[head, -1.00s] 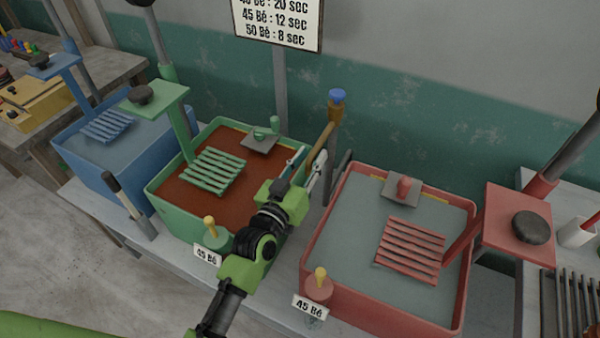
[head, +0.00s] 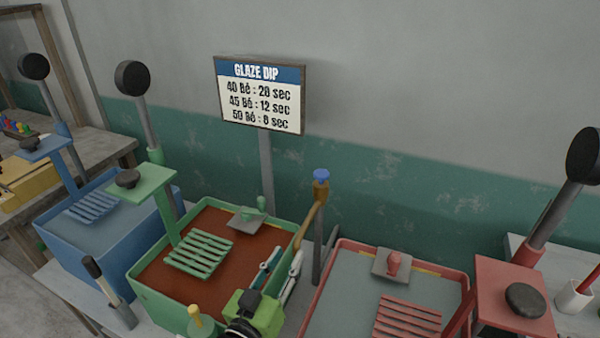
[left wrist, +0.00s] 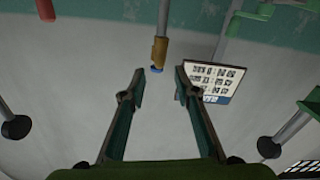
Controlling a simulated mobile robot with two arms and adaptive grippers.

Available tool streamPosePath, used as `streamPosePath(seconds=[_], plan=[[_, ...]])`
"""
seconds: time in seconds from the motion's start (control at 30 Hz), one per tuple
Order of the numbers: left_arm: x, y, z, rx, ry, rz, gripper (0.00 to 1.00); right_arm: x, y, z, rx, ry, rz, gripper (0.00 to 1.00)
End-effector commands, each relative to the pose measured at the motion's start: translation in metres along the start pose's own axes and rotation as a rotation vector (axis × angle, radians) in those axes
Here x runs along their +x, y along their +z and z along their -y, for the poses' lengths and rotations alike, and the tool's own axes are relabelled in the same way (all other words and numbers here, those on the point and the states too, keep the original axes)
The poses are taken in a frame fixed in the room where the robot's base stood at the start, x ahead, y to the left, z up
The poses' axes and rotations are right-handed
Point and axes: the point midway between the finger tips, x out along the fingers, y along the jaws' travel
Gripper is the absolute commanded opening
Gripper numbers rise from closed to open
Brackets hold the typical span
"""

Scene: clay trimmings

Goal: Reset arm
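My left gripper (head: 283,260) reaches in from the bottom of the head view, over the right side of the green tub (head: 165,305). Its two fingers are spread with nothing between them. In the left wrist view the open fingers (left wrist: 158,85) frame bare wall, with the blue-tipped brown handle on its post (left wrist: 160,45) beyond them. The rest of the left arm is cut off in the head view. My right gripper is in neither view.
The blue tub (head: 120,245) stands left of the green one, and the red tub (head: 313,298) stands right. The post with the brown handle (head: 319,195) rises between green and red tubs. A glaze sign (head: 262,95) stands behind. Levers with black knobs (head: 132,77) rise above.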

Motion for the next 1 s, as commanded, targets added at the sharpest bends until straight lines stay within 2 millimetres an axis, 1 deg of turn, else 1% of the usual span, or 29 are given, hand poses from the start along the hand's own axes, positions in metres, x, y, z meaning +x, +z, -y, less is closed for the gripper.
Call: streamPosePath(seconds=[0.07,0.17,0.27,0.37,0.4,0.47,0.5,0.57,0.6,0.7,0.8,1.0], plan=[[-0.001,0.002,0.0,0.002,0.0,0.012,0.29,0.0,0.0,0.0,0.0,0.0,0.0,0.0],[-0.009,0.013,0.002,0.012,0.0,0.074,0.29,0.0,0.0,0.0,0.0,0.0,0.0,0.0],[-0.026,0.036,0.005,0.031,-0.005,0.2,0.29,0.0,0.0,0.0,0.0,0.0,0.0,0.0],[-0.055,0.063,0.013,0.053,-0.023,0.367,0.29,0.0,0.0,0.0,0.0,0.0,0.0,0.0],[-0.069,0.073,0.017,0.06,-0.033,0.435,0.29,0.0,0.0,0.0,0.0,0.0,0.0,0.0],[-0.09,0.087,0.023,0.072,-0.051,0.534,0.29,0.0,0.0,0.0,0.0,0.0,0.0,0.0],[-0.105,0.095,0.028,0.079,-0.065,0.598,0.29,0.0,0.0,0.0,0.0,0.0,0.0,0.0],[-0.129,0.106,0.034,0.085,-0.088,0.691,0.29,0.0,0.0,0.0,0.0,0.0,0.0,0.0],[-0.144,0.112,0.039,0.09,-0.104,0.748,0.29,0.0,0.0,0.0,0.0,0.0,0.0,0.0],[-0.18,0.122,0.048,0.097,-0.142,0.873,0.29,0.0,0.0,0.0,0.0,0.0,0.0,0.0],[-0.211,0.127,0.056,0.099,-0.179,0.976,0.29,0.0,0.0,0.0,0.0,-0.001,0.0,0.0],[-0.269,0.131,0.067,0.098,-0.249,1.151,0.29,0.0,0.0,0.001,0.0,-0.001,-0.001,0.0]])
